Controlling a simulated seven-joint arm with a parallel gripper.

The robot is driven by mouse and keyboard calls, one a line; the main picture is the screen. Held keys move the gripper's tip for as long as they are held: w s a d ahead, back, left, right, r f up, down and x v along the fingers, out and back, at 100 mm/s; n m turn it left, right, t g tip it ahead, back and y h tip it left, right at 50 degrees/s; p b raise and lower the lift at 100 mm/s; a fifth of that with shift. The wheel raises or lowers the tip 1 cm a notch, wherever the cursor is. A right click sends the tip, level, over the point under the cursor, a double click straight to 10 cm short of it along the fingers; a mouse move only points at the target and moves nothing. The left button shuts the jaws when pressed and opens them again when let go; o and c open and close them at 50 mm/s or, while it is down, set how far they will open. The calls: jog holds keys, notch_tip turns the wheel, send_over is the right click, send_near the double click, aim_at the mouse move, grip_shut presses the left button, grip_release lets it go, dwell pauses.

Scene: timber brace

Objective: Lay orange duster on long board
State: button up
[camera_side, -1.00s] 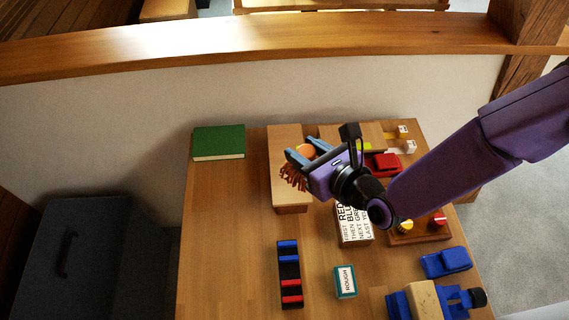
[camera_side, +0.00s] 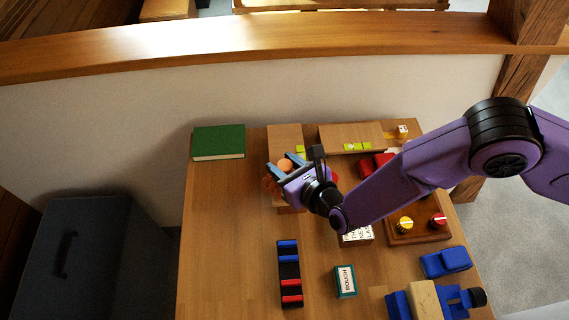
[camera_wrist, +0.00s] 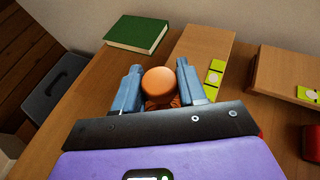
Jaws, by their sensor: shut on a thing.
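The orange duster has a round orange knob (camera_side: 285,164) and darker orange-brown bristles below it. My gripper (camera_side: 283,164) is shut on the duster. In the wrist view the knob (camera_wrist: 159,81) sits between the two blue-grey fingers (camera_wrist: 160,85). The long board (camera_side: 285,135) is the pale wooden one left of centre, running front to back, with yellow-green marks (camera_wrist: 214,77). My gripper and the duster are over its nearer part or left edge in the side view. They hide much of the board. I cannot tell whether the duster touches it.
A second wooden board (camera_side: 345,135) with yellow-green marks lies to the right. A green book (camera_side: 218,142) is at the back left. A red and blue block strip (camera_side: 289,275), a ROUGH box (camera_side: 345,281) and a knob panel (camera_side: 420,232) stand nearer. The table's left side is clear.

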jog(key=shift+f, duration=0.1)
jog(key=o, duration=1.1)
jog(key=shift+r, duration=0.2)
jog(key=v, duration=1.2)
